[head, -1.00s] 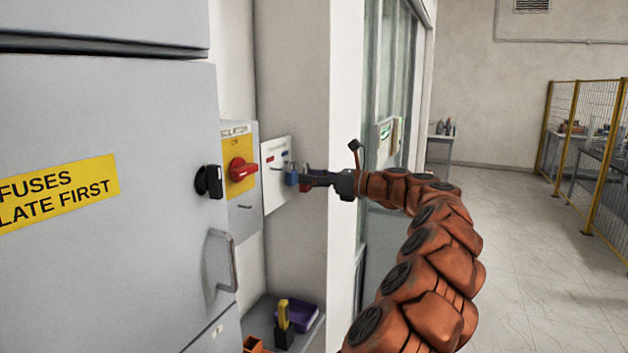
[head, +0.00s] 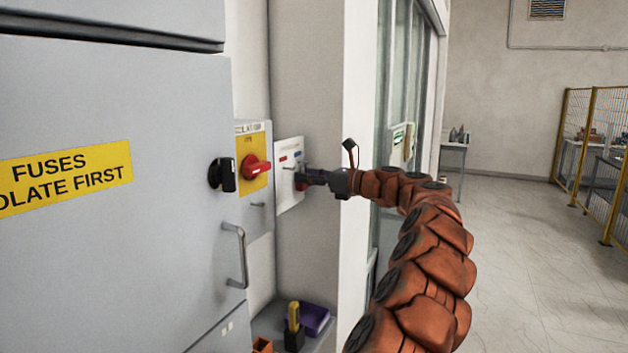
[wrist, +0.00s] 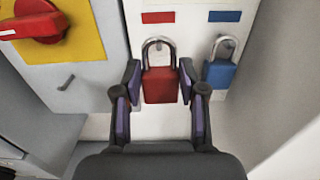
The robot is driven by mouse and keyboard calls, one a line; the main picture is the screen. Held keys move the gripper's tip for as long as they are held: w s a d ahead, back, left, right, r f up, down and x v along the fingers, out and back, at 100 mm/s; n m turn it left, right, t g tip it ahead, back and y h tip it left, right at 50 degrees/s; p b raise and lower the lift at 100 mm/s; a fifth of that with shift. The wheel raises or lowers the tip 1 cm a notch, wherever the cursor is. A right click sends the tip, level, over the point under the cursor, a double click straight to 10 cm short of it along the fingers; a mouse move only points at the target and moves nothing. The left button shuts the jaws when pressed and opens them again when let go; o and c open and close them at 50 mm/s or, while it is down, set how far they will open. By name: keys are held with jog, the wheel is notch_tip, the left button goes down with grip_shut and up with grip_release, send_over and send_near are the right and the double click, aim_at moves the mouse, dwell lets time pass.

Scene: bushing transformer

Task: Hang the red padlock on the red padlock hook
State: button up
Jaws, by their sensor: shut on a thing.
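The red padlock (wrist: 159,85) is between the two fingers of my gripper (wrist: 159,88), which is shut on its body. Its steel shackle points up, in front of the white board (wrist: 190,48) and below the red label (wrist: 158,17). In the head view my gripper (head: 306,178) reaches the board (head: 289,200) from the right and covers most of the padlock.
A blue padlock (wrist: 219,72) hangs to the right under a blue label. Left of the board is an isolator box with a red rotary handle (head: 257,167). Below, a shelf (head: 268,325) holds a purple bin (head: 316,319) and a yellow-and-black tool (head: 294,325).

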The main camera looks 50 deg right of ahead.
jog(key=shift+b+x, duration=0.45)
jog(key=shift+x, duration=0.85)
jog(key=shift+w+a+f+p, duration=0.15)
jog(key=shift+w+f+p, duration=0.35)
jog(key=shift+p, duration=0.3)
jog(key=shift+f, duration=0.1)
jog(key=o, duration=1.3)
jog(key=shift+s, duration=0.1)
jog(key=v, duration=1.1)
jog(key=shift+s, duration=0.35)
